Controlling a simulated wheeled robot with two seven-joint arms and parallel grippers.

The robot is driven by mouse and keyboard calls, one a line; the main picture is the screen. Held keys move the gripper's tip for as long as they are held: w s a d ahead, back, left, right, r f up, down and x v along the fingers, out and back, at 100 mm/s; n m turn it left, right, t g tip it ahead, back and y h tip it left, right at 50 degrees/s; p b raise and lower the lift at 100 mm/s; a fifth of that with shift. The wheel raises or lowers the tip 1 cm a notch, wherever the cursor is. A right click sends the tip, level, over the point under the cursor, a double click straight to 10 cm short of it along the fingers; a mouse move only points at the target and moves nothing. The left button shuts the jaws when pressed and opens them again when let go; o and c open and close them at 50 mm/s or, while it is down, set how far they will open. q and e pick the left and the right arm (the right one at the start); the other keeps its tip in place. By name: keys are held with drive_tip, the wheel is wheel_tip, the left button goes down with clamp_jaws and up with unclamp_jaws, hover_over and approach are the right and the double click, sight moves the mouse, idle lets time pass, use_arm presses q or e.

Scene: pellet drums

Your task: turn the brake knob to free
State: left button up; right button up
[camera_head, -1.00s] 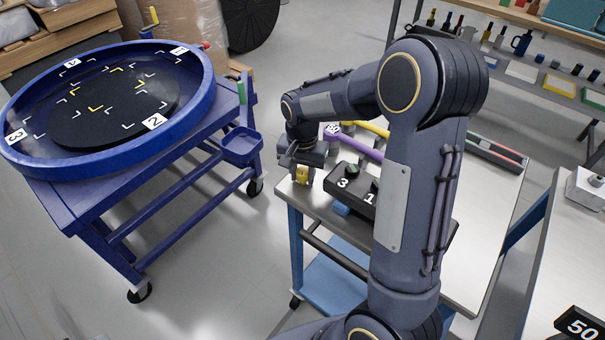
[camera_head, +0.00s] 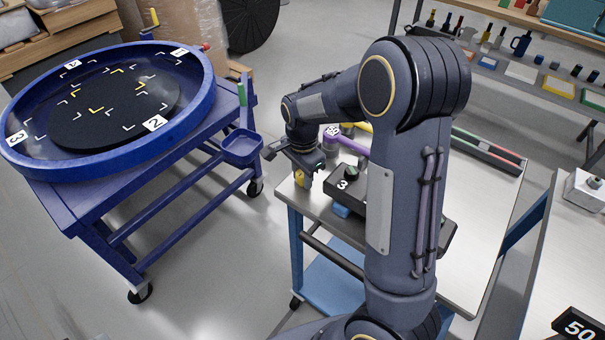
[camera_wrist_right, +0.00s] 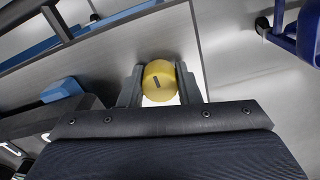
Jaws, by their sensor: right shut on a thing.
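A round yellow knob (camera_head: 299,180) with a dark mark on its face is at the near left corner of the steel-topped table (camera_head: 317,203). I take it as the brake knob. In the right wrist view the knob (camera_wrist_right: 158,73) sits between the two dark fingers of my right gripper (camera_wrist_right: 159,88), which are shut on it from both sides. The dark mark runs slightly tilted across its face. In the head view my right gripper (camera_head: 306,174) comes down over the knob and partly hides it. No free or locked label can be read. My left gripper is not in view.
A black box marked 3 (camera_head: 338,193) stands just right of the knob, with a blue block (camera_head: 341,211) beside it. A purple-handled thing (camera_head: 352,144) lies behind. A blue cart (camera_head: 62,203) with a round blue tray (camera_head: 40,160) stands left, across a floor gap.

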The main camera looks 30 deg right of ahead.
sight(302, 173)
idle(0.4)
drive_tip(key=o, duration=1)
wheel_tip(302, 173, up, 8)
drive_tip(key=shift+f, duration=0.1)
